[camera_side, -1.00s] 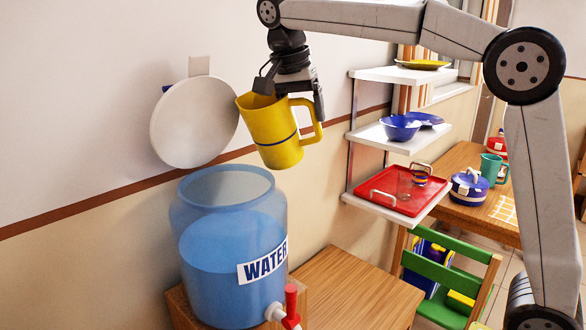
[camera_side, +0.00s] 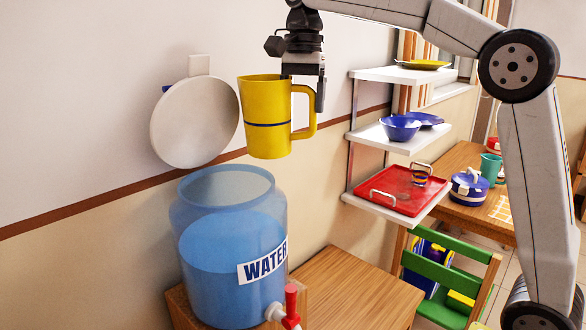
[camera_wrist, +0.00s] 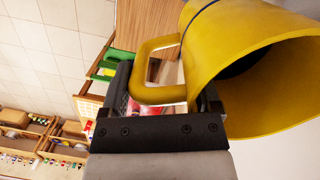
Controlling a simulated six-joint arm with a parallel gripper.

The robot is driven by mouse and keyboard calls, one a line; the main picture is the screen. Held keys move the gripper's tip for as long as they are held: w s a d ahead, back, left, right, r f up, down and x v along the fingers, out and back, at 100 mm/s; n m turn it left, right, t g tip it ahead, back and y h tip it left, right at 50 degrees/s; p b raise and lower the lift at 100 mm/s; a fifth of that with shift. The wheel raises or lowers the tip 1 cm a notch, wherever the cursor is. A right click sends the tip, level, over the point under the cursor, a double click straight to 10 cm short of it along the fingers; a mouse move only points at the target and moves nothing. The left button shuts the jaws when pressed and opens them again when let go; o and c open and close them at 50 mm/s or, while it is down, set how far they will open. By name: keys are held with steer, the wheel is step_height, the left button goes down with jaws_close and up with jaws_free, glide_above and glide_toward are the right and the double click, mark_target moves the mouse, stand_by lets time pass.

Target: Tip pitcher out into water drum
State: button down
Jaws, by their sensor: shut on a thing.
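The yellow pitcher (camera_side: 267,115), with a dark band round its middle, hangs upright in the air above and a little right of the drum's mouth. My gripper (camera_side: 302,85) is shut on it near the handle and upper wall. In the wrist view the pitcher (camera_wrist: 225,60) fills the upper right, with its handle (camera_wrist: 150,70) between the jaws and its open mouth facing right; what I see of its inside looks dark. The blue see-through water drum (camera_side: 229,290) stands below, open at the top, with a WATER label, a red tap and water up to about its shoulder.
Shelves on the right hold blue bowls (camera_side: 400,127) and a red tray (camera_side: 396,190). A wooden surface (camera_side: 360,292) right of the drum is clear.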

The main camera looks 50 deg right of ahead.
steer(key=shift+a, duration=0.1)
steer(key=shift+s+a+r+m+t, duration=0.15)
steer(key=shift+a+r+m, duration=0.3)
steer(key=shift+m, duration=0.6)
steer(key=shift+s+a+r+m+t, duration=0.1)
steer(key=shift+a+r+m, duration=0.15)
steer(key=shift+a+m, duration=0.65)
steer(key=shift+s+a+r+m+t, duration=0.15)
steer(key=shift+a+r+m, duration=0.2)
steer(key=shift+m, duration=0.9)
steer(key=shift+w, duration=0.1)
steer(key=shift+d, duration=0.1)
steer(key=s+d+f+n, duration=0.2)
steer(key=d+f+n, duration=0.1)
steer(key=d, duration=0.7)
steer(key=s+d+f+n+g, duration=0.1)
steer(key=d+f+n, duration=0.2)
steer(key=d, duration=0.6)
steer(key=s+d+f+n, duration=0.2)
steer(key=d+f+n, duration=0.1)
steer(key=d, duration=0.7)
steer(key=s+d+f+n, duration=0.3)
steer(key=s+d+f, duration=0.1)
steer(key=s+d, duration=0.3)
steer(key=shift+s+d, duration=0.15)
steer(key=shift+d, duration=0.85)
